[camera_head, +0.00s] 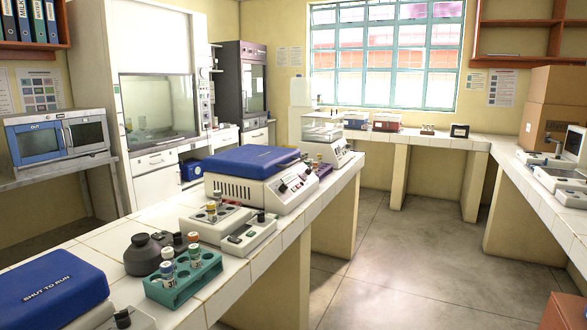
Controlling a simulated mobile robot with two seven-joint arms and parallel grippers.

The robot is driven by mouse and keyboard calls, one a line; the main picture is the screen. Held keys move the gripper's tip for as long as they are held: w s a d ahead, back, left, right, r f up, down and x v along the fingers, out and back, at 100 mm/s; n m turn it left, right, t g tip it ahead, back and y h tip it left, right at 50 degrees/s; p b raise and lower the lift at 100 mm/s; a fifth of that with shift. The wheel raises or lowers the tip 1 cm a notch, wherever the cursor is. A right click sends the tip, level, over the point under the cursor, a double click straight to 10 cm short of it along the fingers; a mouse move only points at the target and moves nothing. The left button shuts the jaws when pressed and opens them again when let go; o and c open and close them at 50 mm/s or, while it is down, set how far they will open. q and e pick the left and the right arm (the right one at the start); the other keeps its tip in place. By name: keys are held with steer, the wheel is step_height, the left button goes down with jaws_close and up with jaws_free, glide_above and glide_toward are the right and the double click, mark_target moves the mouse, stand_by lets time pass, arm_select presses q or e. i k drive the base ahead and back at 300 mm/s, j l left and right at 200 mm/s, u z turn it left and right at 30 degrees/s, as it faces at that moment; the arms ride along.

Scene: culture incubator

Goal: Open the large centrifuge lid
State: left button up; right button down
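A large white centrifuge (262,189) stands on the tiled bench in the middle of the view. Its wide blue lid (250,159) lies flat and looks closed. Dark knobs sit on its right-hand front panel. A second device with a blue lid (48,287) marked "SHUT TO RUN" is at the lower left; its lid also looks down, and the frame edge cuts it off. Neither of my grippers is in view.
A teal tube rack (184,281), a dark round bottle (143,256) and a white block device (228,228) stand between the two blue-lidded devices. A clear-topped instrument (327,145) is behind the centrifuge.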

mark_target(257, 163)
steer(key=i+l+u, duration=0.15)
steer(key=u, duration=0.15)
steer(key=i+l+u, duration=0.1)
steer(key=u, duration=0.25)
steer(key=i+l+u, duration=0.1)
steer(key=u, duration=0.25)
steer(key=l+u, duration=0.35)
steer(key=i+l+u, duration=0.2)
steer(key=l, duration=0.2)
steer(key=l+u, duration=0.25)
steer(key=l, duration=0.15)
steer(key=i+l+u, duration=0.1)
steer(key=l, duration=0.5)
steer(key=i+l+u, duration=0.1)
steer(key=l, duration=0.55)
steer(key=l+u, duration=0.1)
steer(key=l, duration=0.5)
steer(key=i, duration=0.05)
